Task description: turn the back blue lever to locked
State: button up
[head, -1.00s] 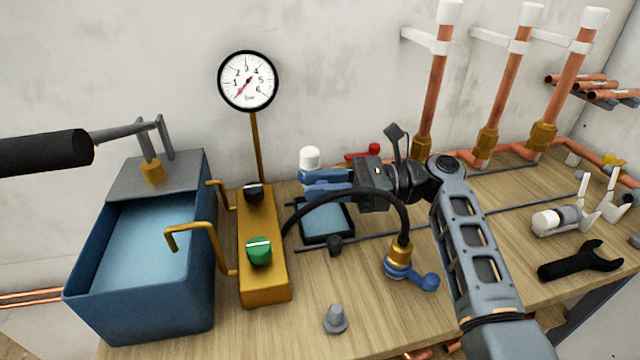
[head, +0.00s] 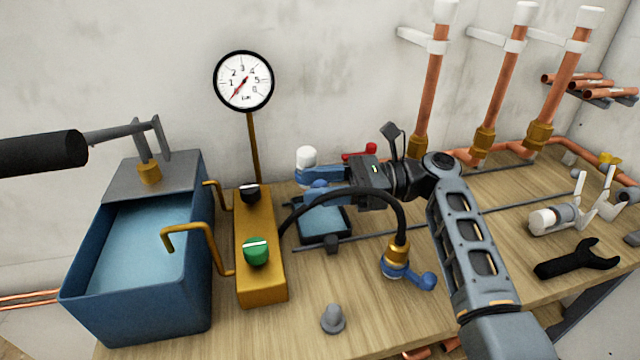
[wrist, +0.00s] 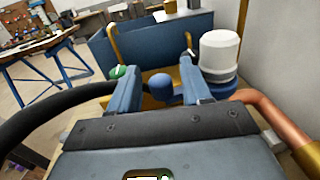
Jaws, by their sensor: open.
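The back blue lever shows as a rounded blue end (wrist: 160,88) between my gripper's fingers in the wrist view. In the head view its blue end (head: 318,186) shows between the fingers, and the rest of it is hidden. My gripper (wrist: 160,76) is open, with one finger on each side of the lever; I cannot tell whether either touches it. In the head view my gripper (head: 308,187) points left above the bench, beside a white cap (head: 306,156). The front blue lever (head: 424,281) sits on a brass valve nearer the bench's front, apart from my gripper.
A yellow block (head: 262,275) with green and black knobs stands left of my gripper, beside a blue water tank (head: 140,300). A red lever (head: 360,152) is behind. A black hose (head: 345,192) arches close by.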

jog(key=w+d, duration=0.1)
jog(key=d, duration=0.6)
jog(key=shift+d+b, duration=0.3)
jog(key=shift+d, duration=0.05)
jog(key=shift+w, duration=0.1)
